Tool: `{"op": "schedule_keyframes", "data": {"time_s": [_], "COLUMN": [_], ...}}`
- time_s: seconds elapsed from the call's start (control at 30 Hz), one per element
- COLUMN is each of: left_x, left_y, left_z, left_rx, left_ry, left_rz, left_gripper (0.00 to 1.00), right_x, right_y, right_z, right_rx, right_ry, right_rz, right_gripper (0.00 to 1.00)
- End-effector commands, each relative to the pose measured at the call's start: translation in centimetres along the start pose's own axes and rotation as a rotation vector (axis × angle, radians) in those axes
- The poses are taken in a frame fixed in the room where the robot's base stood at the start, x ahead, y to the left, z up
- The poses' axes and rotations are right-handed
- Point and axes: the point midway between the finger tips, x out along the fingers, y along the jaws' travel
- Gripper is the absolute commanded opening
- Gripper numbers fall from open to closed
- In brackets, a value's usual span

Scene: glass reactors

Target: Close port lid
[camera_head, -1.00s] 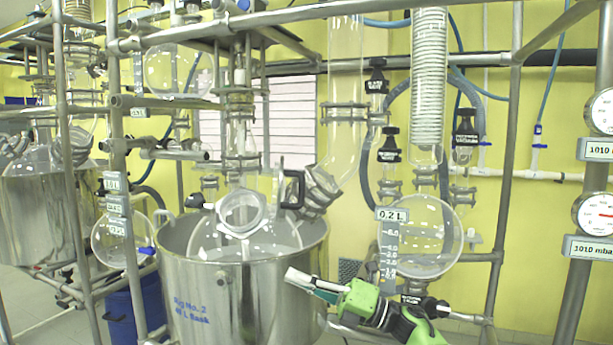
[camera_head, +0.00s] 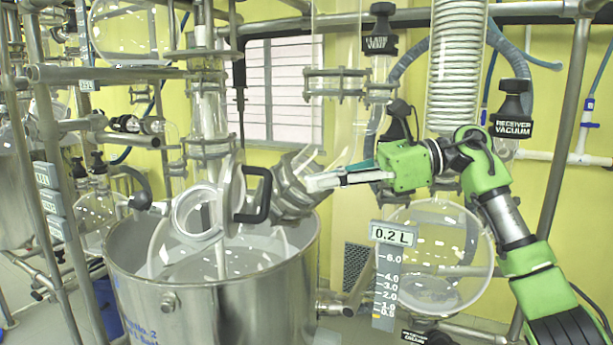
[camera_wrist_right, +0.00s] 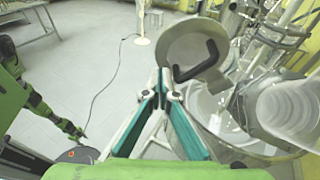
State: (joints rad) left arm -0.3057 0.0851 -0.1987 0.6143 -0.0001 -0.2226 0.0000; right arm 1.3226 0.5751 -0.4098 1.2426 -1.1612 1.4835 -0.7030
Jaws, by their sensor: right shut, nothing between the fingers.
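The port lid (camera_head: 232,195) is a round grey disc with a black handle (camera_head: 254,195). It stands open, roughly upright beside the round port (camera_head: 199,215) of the glass vessel (camera_head: 215,260). In the right wrist view the lid (camera_wrist_right: 188,42) shows beyond the fingertips, and its handle (camera_wrist_right: 200,65) faces me. My right gripper (camera_head: 308,184) is shut and empty, to the right of the handle and apart from it in the head view. Its closed fingers (camera_wrist_right: 161,88) also show in the right wrist view.
A metal clamped neck (camera_head: 292,190) sits just behind the lid. The steel bath (camera_head: 235,305) surrounds the vessel. A round receiver flask (camera_head: 437,262) and its 0.2 L scale (camera_head: 388,275) are below my right arm. Metal frame pipes (camera_head: 130,73) cross the left.

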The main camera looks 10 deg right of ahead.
Motion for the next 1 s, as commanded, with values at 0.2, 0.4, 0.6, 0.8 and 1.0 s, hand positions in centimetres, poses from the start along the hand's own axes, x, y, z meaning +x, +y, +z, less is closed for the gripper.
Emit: {"op": "schedule_keyframes", "data": {"time_s": [0.2,0.4,0.6,0.8,1.0], "left_x": [-2.2,-4.0,-5.5,-5.7,-5.7], "left_y": [0.0,0.0,0.3,0.5,0.6], "left_z": [0.6,-1.2,-2.7,-2.0,-1.3], "left_rx": [-0.001,-0.002,-0.004,-0.002,-0.001], "left_ry": [-0.010,0.015,0.034,0.025,0.014], "left_rz": [0.000,0.001,0.005,0.007,0.008], "left_gripper": [0.40,0.40,0.40,0.40,0.40], "right_x": [4.7,8.7,11.2,12.0,12.0], "right_y": [0.1,0.1,0.1,0.0,0.0], "right_z": [0.5,0.6,1.4,1.3,1.3], "right_rx": [0.003,0.004,0.004,0.003,0.003], "right_ry": [-0.002,-0.004,-0.004,-0.003,-0.003], "right_rz": [0.006,0.004,0.003,0.000,0.000], "right_gripper": [0.00,0.00,0.00,0.00,0.00]}}
